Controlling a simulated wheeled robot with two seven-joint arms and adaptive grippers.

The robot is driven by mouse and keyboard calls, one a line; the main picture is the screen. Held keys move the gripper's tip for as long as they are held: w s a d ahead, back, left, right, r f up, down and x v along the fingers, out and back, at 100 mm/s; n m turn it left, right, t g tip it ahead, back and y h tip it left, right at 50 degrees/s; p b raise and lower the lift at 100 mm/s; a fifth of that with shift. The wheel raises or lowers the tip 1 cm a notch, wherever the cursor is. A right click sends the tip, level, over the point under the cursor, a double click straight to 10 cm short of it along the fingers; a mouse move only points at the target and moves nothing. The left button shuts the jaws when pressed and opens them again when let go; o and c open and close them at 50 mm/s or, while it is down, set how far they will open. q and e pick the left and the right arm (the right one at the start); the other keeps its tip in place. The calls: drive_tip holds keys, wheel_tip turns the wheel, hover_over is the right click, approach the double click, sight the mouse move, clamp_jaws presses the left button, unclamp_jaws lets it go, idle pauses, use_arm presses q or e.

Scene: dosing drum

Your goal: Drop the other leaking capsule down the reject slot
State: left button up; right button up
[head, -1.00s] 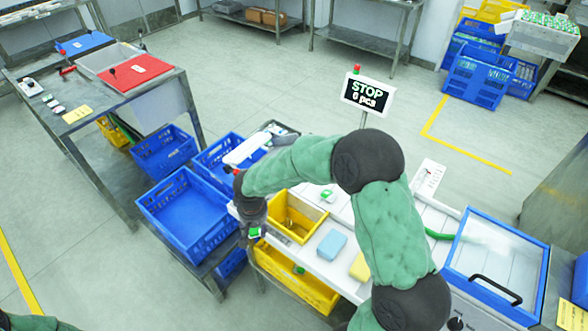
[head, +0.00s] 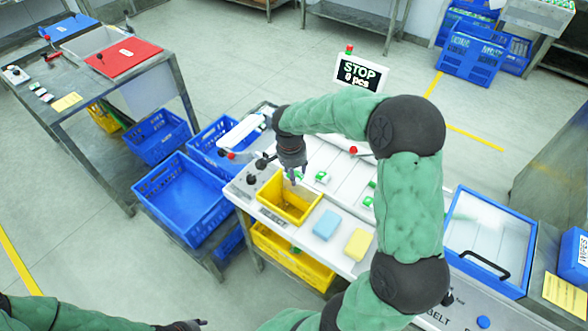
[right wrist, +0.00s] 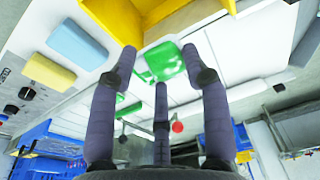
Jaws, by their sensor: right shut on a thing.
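My right gripper (head: 296,180) points down over the far side of the yellow bin (head: 272,194) set in the white bench. In the right wrist view its fingers (right wrist: 163,75) are closed around a green and white capsule (right wrist: 170,62). In the head view the fingers mostly hide that capsule. Another green and white capsule (head: 322,177) lies on the bench just right of the gripper.
A blue sponge (head: 327,224) and a yellow sponge (head: 358,243) lie right of the bin. A lower yellow crate (head: 290,262) sits under the bench. Blue crates (head: 185,200) stand to the left. A sign (head: 361,73) reading STOP, 0 pcs stands behind.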

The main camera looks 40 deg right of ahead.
drive_tip(key=shift+f+b, duration=0.8)
drive_tip(key=shift+f, duration=0.85)
drive_tip(key=o, duration=0.8)
drive_tip(key=shift+r, duration=0.15)
drive_tip(key=r, duration=0.4)
drive_tip(key=a+r, duration=0.1)
drive_tip(key=r, duration=0.6)
drive_tip(key=shift+s+a+r, duration=0.2)
drive_tip(key=shift+a+r, duration=0.05)
drive_tip(key=shift+r, duration=0.15)
